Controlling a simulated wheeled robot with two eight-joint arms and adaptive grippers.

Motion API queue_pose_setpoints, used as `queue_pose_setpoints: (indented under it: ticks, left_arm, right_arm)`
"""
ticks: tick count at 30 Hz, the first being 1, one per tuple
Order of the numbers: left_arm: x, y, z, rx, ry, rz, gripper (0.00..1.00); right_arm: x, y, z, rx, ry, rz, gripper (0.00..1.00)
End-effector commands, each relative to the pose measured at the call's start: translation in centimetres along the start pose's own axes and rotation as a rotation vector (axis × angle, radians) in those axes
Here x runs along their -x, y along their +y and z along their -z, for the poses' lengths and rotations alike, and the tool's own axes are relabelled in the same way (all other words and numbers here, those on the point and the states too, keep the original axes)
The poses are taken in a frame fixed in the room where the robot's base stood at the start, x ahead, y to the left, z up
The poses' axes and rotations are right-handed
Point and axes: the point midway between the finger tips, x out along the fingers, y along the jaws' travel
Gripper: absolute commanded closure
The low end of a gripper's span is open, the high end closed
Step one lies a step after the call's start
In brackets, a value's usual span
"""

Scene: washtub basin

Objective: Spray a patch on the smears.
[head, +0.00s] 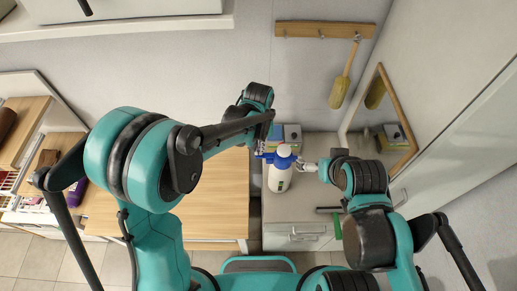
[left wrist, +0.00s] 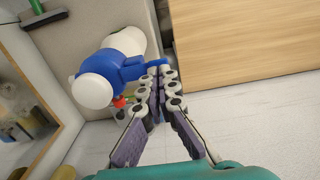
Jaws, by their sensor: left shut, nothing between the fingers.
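A white spray bottle with a blue trigger head (head: 279,172) stands upright on the light counter. In the left wrist view its blue head (left wrist: 112,62) and white cap fill the upper left. My left gripper (head: 262,155) is at the head's left side; in its wrist view the fingertips (left wrist: 157,82) are shut and empty, close beside the blue trigger. I cannot tell whether they touch it. My right gripper (head: 309,167) is at the bottle's right side; its fingers are too small to tell their opening or contact. I cannot make out any smears.
A wood-framed mirror (head: 383,118) leans at the right wall. A brush (head: 343,82) hangs from a wooden rail (head: 323,30). A wooden worktop (head: 215,195) is left.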

Motion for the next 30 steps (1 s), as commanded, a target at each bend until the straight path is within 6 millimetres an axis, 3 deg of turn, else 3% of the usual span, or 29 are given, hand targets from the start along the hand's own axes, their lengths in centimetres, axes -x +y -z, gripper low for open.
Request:
queue_pose_setpoints:
  ticks: [15, 25, 30]
  left_arm:
    - [-0.9, 0.0, 0.0, 0.0, 0.0, 0.0, 1.0]
    - [-2.8, -0.9, 0.0, 0.003, 0.0, -0.101, 1.0]
    - [-2.3, -0.9, 0.0, 0.0, 0.0, -0.099, 1.0]
  right_arm:
    - [-0.1, 0.0, -0.1, 0.0, 0.0, 0.0, 0.0]
    - [-3.0, 0.0, -2.1, 0.0, 0.0, 0.0, 0.0]
    - [-2.7, 0.0, -1.9, 0.0, 0.0, 0.0, 0.0]
